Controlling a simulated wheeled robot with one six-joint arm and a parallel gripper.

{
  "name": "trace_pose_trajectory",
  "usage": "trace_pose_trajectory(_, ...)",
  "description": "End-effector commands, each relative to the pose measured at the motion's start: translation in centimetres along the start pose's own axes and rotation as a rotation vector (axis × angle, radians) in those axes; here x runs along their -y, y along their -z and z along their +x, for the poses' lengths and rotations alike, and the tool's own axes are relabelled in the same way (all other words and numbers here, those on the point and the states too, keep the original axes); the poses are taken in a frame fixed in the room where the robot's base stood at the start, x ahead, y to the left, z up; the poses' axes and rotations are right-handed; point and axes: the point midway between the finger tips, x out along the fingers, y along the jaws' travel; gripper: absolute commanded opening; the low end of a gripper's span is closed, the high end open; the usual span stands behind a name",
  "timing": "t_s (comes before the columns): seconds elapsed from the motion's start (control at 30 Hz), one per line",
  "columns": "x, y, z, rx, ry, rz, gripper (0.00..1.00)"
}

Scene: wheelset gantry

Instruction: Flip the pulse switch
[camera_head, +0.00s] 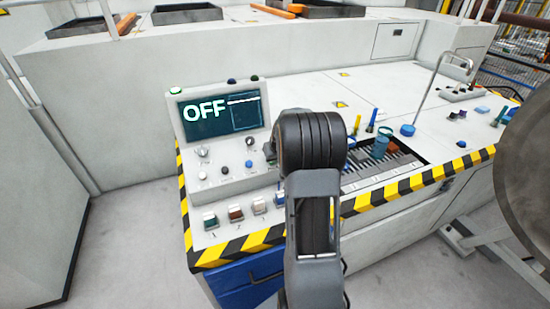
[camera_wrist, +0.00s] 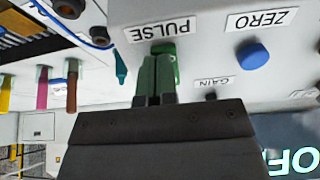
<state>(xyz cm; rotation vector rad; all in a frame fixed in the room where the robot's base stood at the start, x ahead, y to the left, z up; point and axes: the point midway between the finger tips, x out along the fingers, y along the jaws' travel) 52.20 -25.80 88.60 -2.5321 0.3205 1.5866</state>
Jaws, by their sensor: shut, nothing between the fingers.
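The PULSE label (camera_wrist: 162,31) is on the light panel at the top of the wrist view, upside down. A green switch part (camera_wrist: 164,48) shows just by the label. My gripper (camera_wrist: 157,65) is shut, with its green-looking fingers side by side and empty. Their tips are right at the switch and partly cover it; I cannot tell whether they touch it. In the head view my arm covers the right end of the control console (camera_head: 225,184), so the pulse switch is hidden there. The console screen (camera_head: 222,111) reads OFF.
A blue knob (camera_wrist: 252,56) labelled ZERO and a small dark GAIN knob (camera_wrist: 211,97) sit close beside the switch. A row of rocker switches (camera_head: 236,213) lies along the console's front. A slotted rack with coloured tools (camera_head: 380,147) stands to the right.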

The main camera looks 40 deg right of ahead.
Motion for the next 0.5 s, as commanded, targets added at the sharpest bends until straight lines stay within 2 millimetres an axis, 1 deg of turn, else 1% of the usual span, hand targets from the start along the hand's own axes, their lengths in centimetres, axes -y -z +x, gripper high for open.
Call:
trace_pose_trajectory(0.17,0.0,0.2,-0.3,-0.004,-0.001,0.0,0.0)
trace_pose_trajectory(0.27,0.1,0.3,-1.1,-0.006,-0.001,-0.001,0.0)
trace_pose_trajectory(0.37,0.2,0.4,-2.6,-0.005,0.0,-0.001,0.0)
trace_pose_trajectory(0.5,0.2,0.1,-5.1,-0.004,-0.001,-0.001,0.0)
